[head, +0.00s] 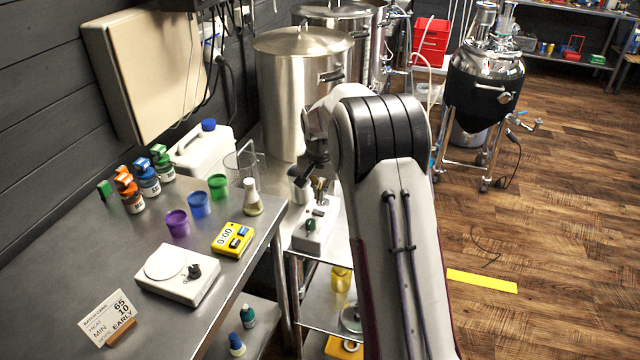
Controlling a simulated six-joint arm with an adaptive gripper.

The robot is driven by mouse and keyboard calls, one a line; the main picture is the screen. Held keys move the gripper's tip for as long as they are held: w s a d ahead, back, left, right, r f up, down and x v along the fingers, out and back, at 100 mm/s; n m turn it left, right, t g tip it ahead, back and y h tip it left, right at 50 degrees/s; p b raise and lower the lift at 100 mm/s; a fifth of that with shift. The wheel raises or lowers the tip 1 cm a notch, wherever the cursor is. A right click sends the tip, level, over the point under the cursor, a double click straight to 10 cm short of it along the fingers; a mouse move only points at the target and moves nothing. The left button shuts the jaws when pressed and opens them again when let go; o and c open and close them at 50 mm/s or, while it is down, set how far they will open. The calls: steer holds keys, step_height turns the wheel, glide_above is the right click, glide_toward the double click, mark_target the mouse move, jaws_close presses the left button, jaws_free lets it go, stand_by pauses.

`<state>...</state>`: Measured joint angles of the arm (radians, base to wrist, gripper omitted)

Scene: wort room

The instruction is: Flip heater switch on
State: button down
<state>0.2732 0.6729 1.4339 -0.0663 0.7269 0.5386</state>
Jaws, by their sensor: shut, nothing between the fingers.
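I cannot tell whether the fingertips touch the box. My arm covers the box's right side and part of the cart.
A large steel kettle (290,95) stands behind my gripper. On the table (110,225) are a yellow timer (233,239), a white hotplate-like unit (165,264), a flask (251,203), colored cups, bottles and a batch card (107,313). Open floor lies right.

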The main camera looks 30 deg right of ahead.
mark_target(315, 211)
steer(key=f, duration=0.3)
steer(key=w+f, duration=0.1)
steer(key=f, duration=0.1)
steer(key=shift+w+a, duration=0.1)
steer(key=shift+a, duration=0.25)
steer(key=shift+w+a+f, duration=0.25)
steer(key=shift+f, duration=0.15)
steer(key=shift+s+d, duration=0.2)
steer(key=shift+s+d, duration=0.3)
steer(key=shift+d, duration=0.05)
steer(key=shift+s+r, duration=0.1)
steer(key=shift+r, duration=0.15)
stand_by(0.4)
